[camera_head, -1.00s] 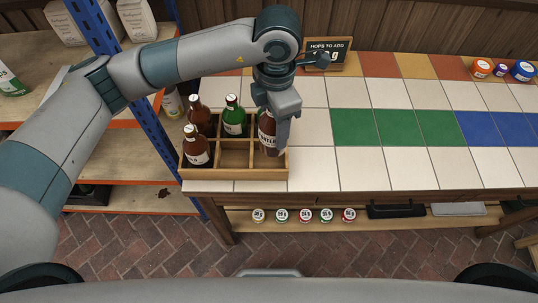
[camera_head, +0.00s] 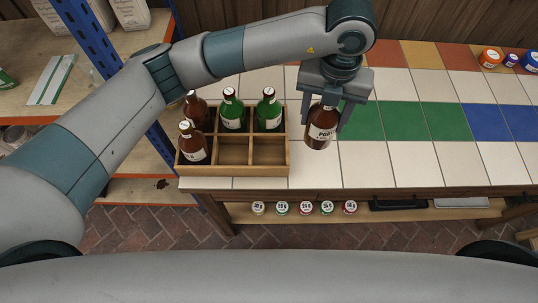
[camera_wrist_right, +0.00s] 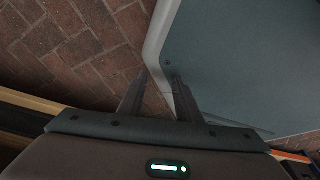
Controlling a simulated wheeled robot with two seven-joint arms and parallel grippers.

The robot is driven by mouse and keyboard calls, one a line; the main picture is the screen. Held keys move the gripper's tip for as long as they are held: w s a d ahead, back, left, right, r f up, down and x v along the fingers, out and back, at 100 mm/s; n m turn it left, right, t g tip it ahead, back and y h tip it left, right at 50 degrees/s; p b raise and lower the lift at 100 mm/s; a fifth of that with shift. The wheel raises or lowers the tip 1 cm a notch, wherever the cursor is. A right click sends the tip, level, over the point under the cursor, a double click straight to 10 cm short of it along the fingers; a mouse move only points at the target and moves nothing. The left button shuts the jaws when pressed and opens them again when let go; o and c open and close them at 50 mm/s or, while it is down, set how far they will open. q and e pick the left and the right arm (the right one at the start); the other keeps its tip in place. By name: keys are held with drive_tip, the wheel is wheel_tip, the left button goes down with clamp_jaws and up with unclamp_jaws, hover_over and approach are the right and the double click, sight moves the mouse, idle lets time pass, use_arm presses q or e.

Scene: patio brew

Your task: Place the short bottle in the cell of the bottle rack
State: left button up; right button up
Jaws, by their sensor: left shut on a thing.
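My left gripper (camera_head: 336,104) is shut on a brown bottle (camera_head: 321,128) with a pale label, held nearly upright over the white tiles just right of the bottle rack. Whether its base touches the tiles I cannot tell. The wooden bottle rack (camera_head: 235,169) stands at the counter's left end. Its left column holds two brown bottles; a green bottle (camera_head: 232,112) stands in the back middle cell and another green bottle (camera_head: 269,112) in the back right cell. The front middle and front right cells are empty. My right gripper (camera_wrist_right: 160,75) is open and empty in the right wrist view.
Blue shelving (camera_head: 90,35) stands left of the counter. Small coloured tubs (camera_head: 490,58) sit at the counter's back right. Several lidded jars (camera_head: 305,208) stand on the shelf below. The tiles right of the held bottle are clear.

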drive_tip(key=shift+s, duration=0.2)
